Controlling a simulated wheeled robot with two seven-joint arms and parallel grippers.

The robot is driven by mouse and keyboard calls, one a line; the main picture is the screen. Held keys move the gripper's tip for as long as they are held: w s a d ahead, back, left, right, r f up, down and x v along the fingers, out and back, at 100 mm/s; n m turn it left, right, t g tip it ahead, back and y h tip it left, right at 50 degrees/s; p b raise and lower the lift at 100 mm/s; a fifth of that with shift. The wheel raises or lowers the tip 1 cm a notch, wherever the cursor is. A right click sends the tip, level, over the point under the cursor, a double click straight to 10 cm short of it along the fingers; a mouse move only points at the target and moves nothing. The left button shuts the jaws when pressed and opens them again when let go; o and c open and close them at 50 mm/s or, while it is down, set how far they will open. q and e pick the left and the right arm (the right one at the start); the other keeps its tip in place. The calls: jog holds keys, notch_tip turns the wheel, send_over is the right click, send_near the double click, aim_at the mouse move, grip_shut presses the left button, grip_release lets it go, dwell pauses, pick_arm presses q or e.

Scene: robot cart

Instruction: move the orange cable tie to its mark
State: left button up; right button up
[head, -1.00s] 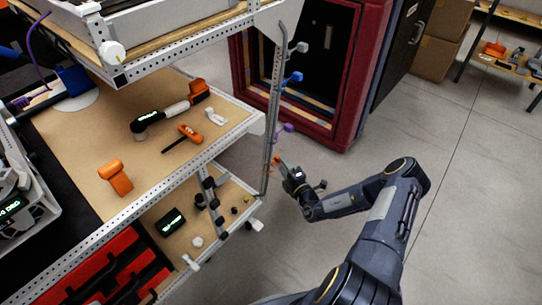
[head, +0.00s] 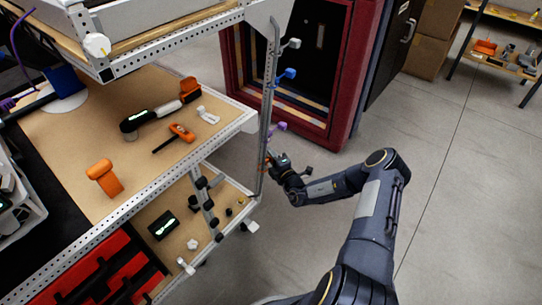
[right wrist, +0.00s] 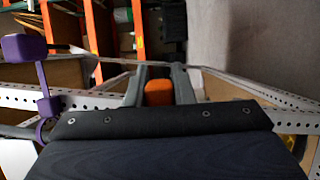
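The orange cable tie (head: 267,157) shows as a small orange bit at the upright post of the cart in the head view, partly hidden by my right gripper (head: 272,160). In the right wrist view an orange block, the tie's head (right wrist: 158,92), sits between the two fingers of the right gripper (right wrist: 160,75). The fingers stand apart on either side of it, with no clear grip on it. The tie's strap and its mark cannot be made out. My left gripper is not in view.
A purple tie (head: 278,127), a blue tie (head: 288,73) and a grey tie (head: 291,43) stick out from the post (head: 266,120). The cart's shelf (head: 70,135) holds tools to the left. Open floor lies right of my arm.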

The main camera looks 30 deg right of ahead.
grip_shut()
jog(key=shift+w+d+b, duration=0.25)
jog(key=shift+w+d, duration=0.05)
jog(key=shift+d, duration=0.45)
jog(key=shift+w+d+b, duration=0.25)
jog(key=shift+w+d, duration=0.05)
jog(key=shift+d, duration=0.45)
jog(key=o, duration=0.8)
grip_release()
jog(key=s+p, duration=0.3)
jog(key=s, duration=0.4)
jog(key=shift+s, duration=0.4)
